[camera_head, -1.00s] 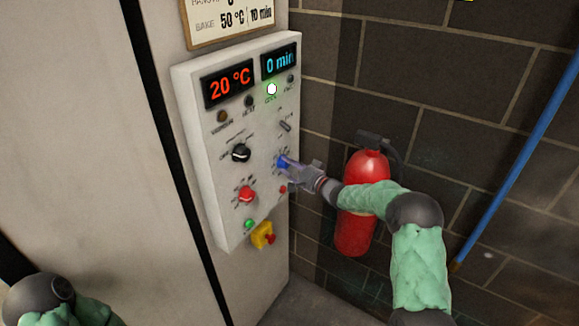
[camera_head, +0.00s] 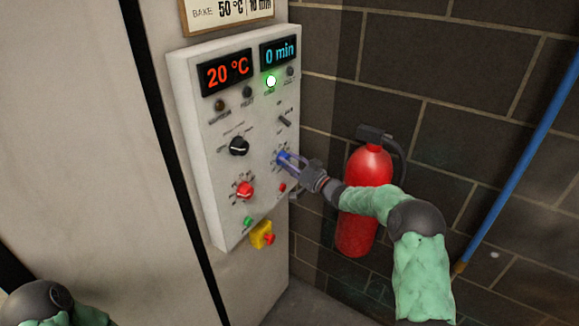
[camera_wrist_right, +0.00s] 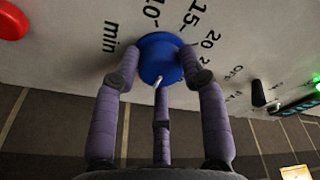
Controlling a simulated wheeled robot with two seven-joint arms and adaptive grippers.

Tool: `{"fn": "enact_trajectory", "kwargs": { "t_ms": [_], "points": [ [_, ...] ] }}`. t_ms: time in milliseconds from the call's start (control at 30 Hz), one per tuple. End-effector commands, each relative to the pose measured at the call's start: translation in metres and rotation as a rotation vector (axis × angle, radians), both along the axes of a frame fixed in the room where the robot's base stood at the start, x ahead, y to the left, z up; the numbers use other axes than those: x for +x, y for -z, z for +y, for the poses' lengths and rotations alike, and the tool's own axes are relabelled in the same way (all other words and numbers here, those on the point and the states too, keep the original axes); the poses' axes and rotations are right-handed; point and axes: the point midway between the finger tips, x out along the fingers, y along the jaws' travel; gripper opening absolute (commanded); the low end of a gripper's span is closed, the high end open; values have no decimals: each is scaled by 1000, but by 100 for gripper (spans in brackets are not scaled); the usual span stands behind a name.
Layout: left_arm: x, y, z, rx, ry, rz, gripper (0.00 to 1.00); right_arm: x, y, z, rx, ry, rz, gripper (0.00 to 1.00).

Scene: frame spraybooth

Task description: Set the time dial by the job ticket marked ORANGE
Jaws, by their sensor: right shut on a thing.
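The control panel (camera_head: 207,130) shows 20 °C in red and 0 min in blue. The blue time dial (camera_wrist_right: 159,58) sits on the panel face, with "min", 10, 15 and 20 marks around it in the right wrist view. My right gripper (camera_head: 288,160) is shut on the blue dial, its fingers around the knob. The job ticket (camera_head: 232,12) above the panel reads BAKE 50 °C, 10 min; its upper part is cut off, so the word ORANGE is not visible. Only part of my left arm shows at the lower left; its gripper is out of view.
A black knob (camera_head: 239,146) and a red knob (camera_head: 245,190) are left of the blue dial. A yellow box with a red button (camera_head: 262,235) is below. A fire extinguisher (camera_head: 366,200) hangs on the brick wall behind my right arm. A blue pole (camera_head: 520,135) stands at right.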

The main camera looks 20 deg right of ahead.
Motion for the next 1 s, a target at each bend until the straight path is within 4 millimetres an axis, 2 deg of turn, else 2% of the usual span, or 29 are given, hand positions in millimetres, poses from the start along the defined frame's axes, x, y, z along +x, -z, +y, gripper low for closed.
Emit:
{"fn": "enact_trajectory", "kwargs": {
  "t_ms": [600, 633, 700, 1000],
  "points": [
    [0, 4, 0, 0, 0, 0, 40, 0, 3, 1, -43, -2, -29, 10],
    [0, 4, 0, 0, 0, 0, 40, 0, 3, 1, -43, -2, -29, 45],
    [0, 4, 0, 0, 0, 0, 40, 0, 3, 1, -43, -2, -29, 65],
    [0, 4, 0, 0, 0, 0, 40, 0, 1, 0, -43, -1, -31, 65]
  ]
}}
